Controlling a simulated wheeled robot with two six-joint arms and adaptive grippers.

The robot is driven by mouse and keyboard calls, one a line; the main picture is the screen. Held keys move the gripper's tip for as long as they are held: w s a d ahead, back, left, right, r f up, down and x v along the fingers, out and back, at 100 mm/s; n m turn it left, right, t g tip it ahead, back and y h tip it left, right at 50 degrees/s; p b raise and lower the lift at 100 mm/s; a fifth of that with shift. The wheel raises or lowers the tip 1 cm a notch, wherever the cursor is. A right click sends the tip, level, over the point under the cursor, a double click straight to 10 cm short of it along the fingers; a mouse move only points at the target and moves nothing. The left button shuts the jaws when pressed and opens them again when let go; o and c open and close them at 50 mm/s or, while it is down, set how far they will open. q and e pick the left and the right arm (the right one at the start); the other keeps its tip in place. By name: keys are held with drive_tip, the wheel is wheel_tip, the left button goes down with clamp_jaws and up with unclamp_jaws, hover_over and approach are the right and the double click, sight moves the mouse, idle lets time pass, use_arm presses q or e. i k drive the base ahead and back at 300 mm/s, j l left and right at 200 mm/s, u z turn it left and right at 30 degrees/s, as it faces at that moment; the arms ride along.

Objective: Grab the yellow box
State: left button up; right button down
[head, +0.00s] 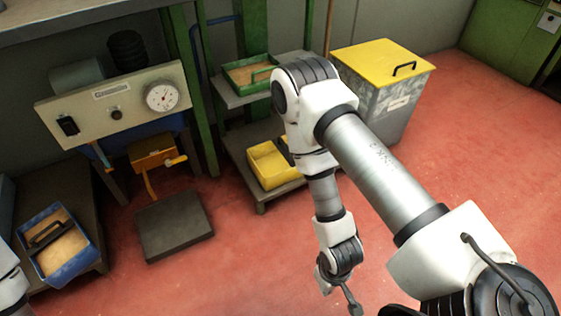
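A yellow box (268,167), an open-topped bin, sits on the low grey shelf of the green-framed rack. Its right side is partly hidden behind my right arm. My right gripper (338,292) hangs low over the red floor, in front of and to the right of the box and apart from it. Its fingers look spread, with nothing seen between them. Only a piece of my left arm shows at the lower left edge; its gripper is out of view.
A grey bin with a yellow lid (382,60) stands right of the rack. A green tray (247,76) sits on the upper shelf. A blue crate (72,262) is at the left, near a scale with a dark platform (174,226). The red floor in front is clear.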

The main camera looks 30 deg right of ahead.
sight(272, 164)
drive_tip(key=l, duration=0.45)
drive_tip(key=i+l+z, duration=0.15)
drive_tip(key=l, duration=0.8)
drive_tip(key=l+z, duration=0.1)
drive_tip(key=l, duration=0.35)
drive_tip(key=i+l, duration=0.15)
drive_tip(key=l, duration=0.3)
drive_tip(key=i+l+z, duration=0.15)
drive_tip(key=l, duration=0.8)
